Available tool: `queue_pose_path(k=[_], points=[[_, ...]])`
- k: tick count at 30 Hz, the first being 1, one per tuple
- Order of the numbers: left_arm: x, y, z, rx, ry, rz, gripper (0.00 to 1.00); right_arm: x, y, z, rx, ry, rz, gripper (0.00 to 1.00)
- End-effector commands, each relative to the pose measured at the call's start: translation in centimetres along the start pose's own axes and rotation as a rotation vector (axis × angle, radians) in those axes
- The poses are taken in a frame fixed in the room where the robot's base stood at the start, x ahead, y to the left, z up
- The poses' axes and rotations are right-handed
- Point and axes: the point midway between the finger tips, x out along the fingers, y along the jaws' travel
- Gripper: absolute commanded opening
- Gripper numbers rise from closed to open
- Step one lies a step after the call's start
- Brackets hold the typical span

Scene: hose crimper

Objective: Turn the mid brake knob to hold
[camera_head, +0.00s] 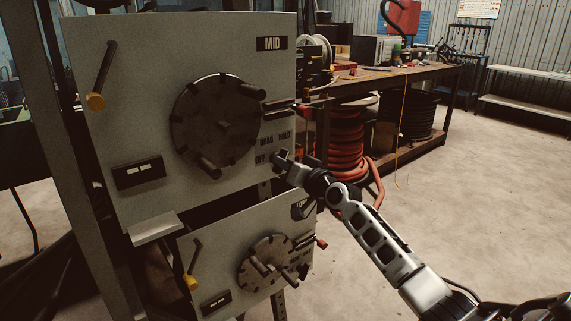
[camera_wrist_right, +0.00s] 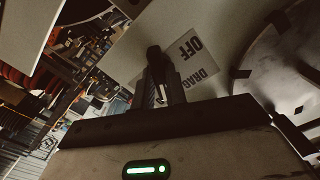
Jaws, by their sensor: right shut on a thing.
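The mid panel (camera_head: 130,60) is a grey upright plate with a MID sign (camera_head: 271,43) at its top right. A label at its lower right reads OFF, DRAG and HOLD (camera_head: 284,135). In the right wrist view, the OFF and DRAG words (camera_wrist_right: 196,58) show beside the fingers. My right gripper (camera_head: 279,160) is at the panel's right side, just below the label, and is shut on the small dark brake knob. The fingers (camera_wrist_right: 158,75) mostly hide the knob, so where it points cannot be told. My left gripper is not in view.
A large dark wheel with handles (camera_head: 215,120) is left of my right gripper. A yellow-ended lever (camera_head: 102,80) is at the panel's upper left. A lower panel (camera_head: 220,245) has a smaller wheel. A workbench (camera_head: 395,75) and red hose coil (camera_head: 346,140) stand behind; floor at right is clear.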

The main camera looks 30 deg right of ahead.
Motion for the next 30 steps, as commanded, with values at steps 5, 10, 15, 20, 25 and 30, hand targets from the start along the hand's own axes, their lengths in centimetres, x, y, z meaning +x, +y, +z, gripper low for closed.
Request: queue_pose_path(k=[5, 10, 15, 20, 25, 30], points=[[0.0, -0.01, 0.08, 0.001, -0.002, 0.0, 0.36, -0.01, 0.02, 0.12, 0.034, -0.002, 0.0, 0.0], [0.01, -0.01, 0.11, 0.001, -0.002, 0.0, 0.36, -0.01, 0.03, 0.13, 0.043, -0.002, 0.0, 0.0], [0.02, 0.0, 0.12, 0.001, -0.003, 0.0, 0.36, 0.0, 0.02, 0.14, 0.044, -0.003, 0.0, 0.0], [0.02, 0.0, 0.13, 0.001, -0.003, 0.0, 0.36, 0.0, 0.01, 0.14, 0.043, -0.003, 0.0, 0.28], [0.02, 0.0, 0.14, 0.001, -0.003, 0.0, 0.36, 0.0, 0.01, 0.1, 0.041, -0.002, 0.0, 0.35], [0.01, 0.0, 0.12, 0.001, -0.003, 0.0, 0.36, -0.12, 0.01, 0.06, 0.04, -0.001, 0.0, 0.35]])
